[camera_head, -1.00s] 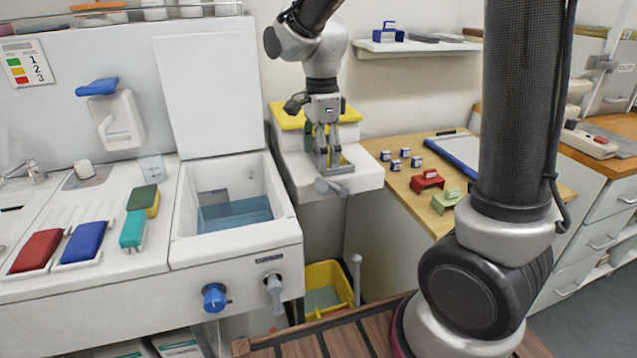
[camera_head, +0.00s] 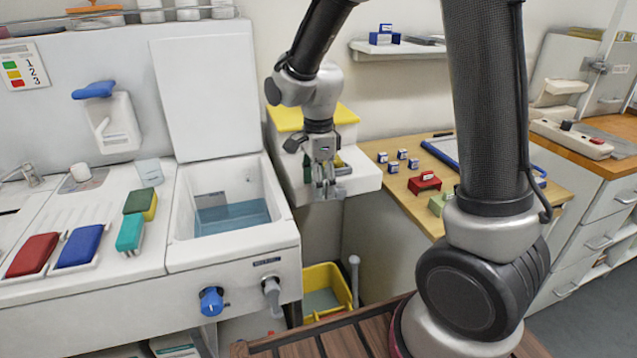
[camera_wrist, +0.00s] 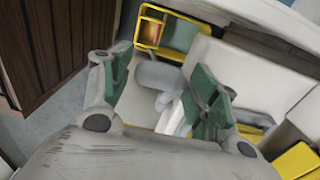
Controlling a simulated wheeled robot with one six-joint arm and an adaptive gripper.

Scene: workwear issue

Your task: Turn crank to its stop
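A grey crank (camera_wrist: 158,74) with a rounded handle shows in the wrist view, at the front of a white unit with a yellow top (camera_head: 290,117). My gripper (camera_head: 326,188) is over the front of this unit in the head view and hides most of the crank there. In the wrist view my gripper (camera_wrist: 160,82) is open. Its green-padded fingers stand well apart, and the crank shows in the gap between them. I cannot tell whether a finger touches it.
A white basin (camera_head: 287,215) with a raised lid stands left of the unit. Its front carries a blue knob (camera_head: 211,301) and a grey lever (camera_head: 272,292). A yellow bin (camera_head: 345,290) is below. A wooden table (camera_head: 400,185) with small blocks is on the right.

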